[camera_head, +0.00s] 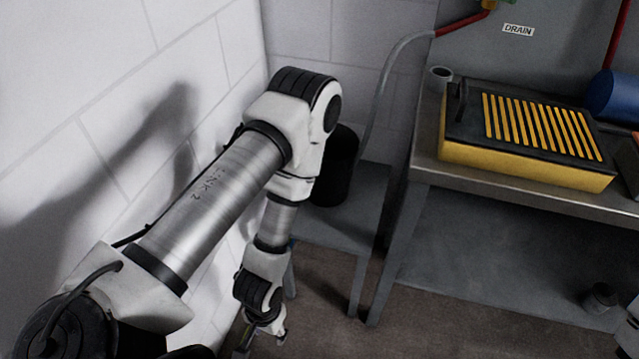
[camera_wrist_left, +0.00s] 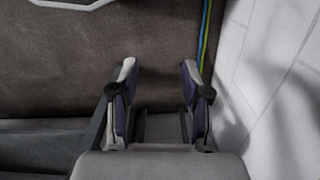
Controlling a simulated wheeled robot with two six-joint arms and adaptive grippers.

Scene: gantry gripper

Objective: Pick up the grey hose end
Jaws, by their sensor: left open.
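A grey hose (camera_head: 384,80) hangs in an arc from a red pipe at the top and runs down along the left side of the metal bench. Its lower part passes out of sight near a black bin (camera_head: 335,172), and I cannot make out its free end. My left gripper (camera_head: 262,343) points down low beside the white wall, well below and left of the hose. In the left wrist view the left gripper (camera_wrist_left: 160,78) is open, with nothing between its fingers. The hose is not seen in that view. My right gripper is not in view.
The metal bench (camera_head: 425,160) carries a yellow-and-black slatted box (camera_head: 480,160) and a small grey cup (camera_head: 440,75). A lower grey stand (camera_head: 345,232) holds the bin. The white wall (camera_wrist_left: 285,60) is close to my left gripper; a blue-green cable (camera_wrist_left: 205,35) runs beside it.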

